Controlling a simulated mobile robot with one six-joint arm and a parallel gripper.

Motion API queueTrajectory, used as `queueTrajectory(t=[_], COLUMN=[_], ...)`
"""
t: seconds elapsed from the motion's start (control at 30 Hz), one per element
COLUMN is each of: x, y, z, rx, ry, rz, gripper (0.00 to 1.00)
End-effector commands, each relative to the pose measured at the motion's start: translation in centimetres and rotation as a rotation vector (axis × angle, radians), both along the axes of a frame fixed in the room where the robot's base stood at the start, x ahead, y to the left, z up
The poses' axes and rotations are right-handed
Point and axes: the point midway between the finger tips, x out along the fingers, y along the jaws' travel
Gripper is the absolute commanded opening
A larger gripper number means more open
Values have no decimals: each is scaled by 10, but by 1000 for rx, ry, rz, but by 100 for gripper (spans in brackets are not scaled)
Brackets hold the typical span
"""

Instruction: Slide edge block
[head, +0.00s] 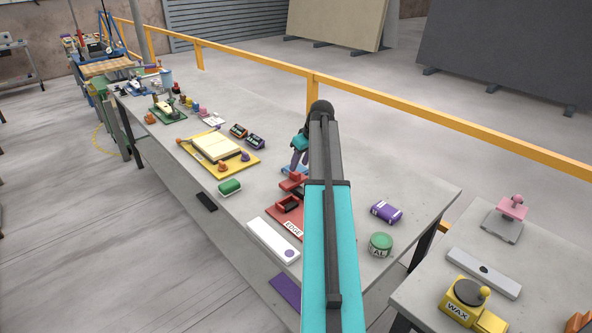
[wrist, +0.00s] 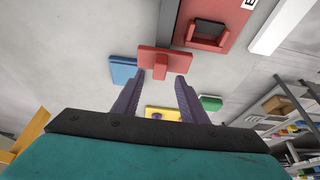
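A red base marked EDGE (head: 284,222) lies on the stone-topped bench, partly hidden by my arm; it also shows in the wrist view (wrist: 228,20), with a raised rectangular frame on it. A red block (head: 293,182) with a flat plate and a short upright knob is at the base's far end; it also shows in the wrist view (wrist: 150,55). My gripper (wrist: 158,78) has purple fingers spread apart with nothing between them. The knob lies just beyond the fingertips, roughly midway between them; I cannot tell the exact gap. In the head view, the gripper (head: 299,160) is partly hidden.
A blue plate (wrist: 123,71) lies beside the red block. A white strip (head: 272,241), green block (head: 230,187), yellow tray (head: 240,168), purple block (head: 386,212) and green tin (head: 380,244) stand around. Bare bench shows between the base and purple block.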

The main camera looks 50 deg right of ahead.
Motion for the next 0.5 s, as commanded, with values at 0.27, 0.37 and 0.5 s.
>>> queueTrajectory(t=[0.27, 0.37, 0.5], x=[12, 16, 20], y=[0, -1, -1], z=[-28, -36, -46], rx=[1, 1, 1], ry=[1, 1, 1], rz=[1, 1, 1], gripper=[39, 39, 39])
